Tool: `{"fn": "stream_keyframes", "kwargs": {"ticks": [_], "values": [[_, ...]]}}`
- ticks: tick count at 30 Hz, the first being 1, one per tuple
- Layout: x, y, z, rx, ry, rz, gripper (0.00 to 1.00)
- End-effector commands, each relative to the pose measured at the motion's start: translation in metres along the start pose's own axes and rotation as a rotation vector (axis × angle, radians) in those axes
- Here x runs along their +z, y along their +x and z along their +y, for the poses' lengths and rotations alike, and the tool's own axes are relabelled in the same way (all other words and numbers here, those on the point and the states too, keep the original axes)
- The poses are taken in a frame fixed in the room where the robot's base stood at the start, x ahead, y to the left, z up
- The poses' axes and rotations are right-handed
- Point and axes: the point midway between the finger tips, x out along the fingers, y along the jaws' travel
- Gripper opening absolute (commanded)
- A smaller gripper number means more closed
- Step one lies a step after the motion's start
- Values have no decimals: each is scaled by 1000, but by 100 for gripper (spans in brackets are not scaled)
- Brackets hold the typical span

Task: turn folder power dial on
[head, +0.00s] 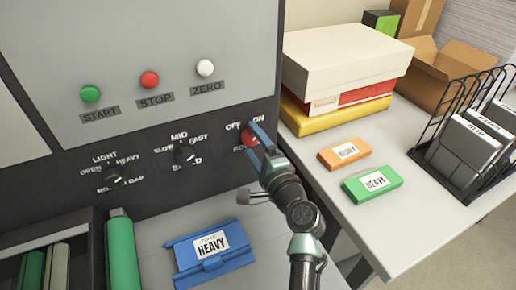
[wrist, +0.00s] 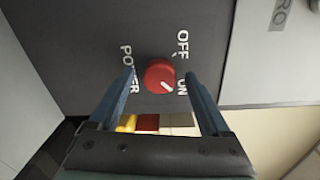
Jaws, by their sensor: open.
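The red power dial (head: 251,138) is on the dark strip of the machine's front panel, partly covered by my gripper in the head view. In the wrist view the dial (wrist: 158,73) shows whole, with a white pointer line angled to the lower right, toward the ON label (wrist: 182,87). The OFF label (wrist: 182,42) is above that and the POWER label (wrist: 130,69) is on the other side. My gripper (wrist: 160,80) is open, with one blue finger on each side of the dial. Gaps show between fingers and dial in the wrist view.
Light knob (head: 113,176) and speed knob (head: 185,154) sit left of the dial; start, stop and zero buttons (head: 149,79) are above. A blue HEAVY case (head: 208,262) lies below on the ledge. The right table holds boxes (head: 345,65), orange and green packs (head: 372,184), and a wire rack (head: 470,140).

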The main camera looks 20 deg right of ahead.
Motion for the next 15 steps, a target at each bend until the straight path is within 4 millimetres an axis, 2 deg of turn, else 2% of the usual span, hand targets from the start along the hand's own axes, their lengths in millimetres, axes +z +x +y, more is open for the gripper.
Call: {"fn": "stream_keyframes", "kwargs": {"ticks": [5, 15], "values": [[-1, -15, 1, 0, -1, 2, 82], [-1, -81, 3, 3, -1, 3, 82]]}}
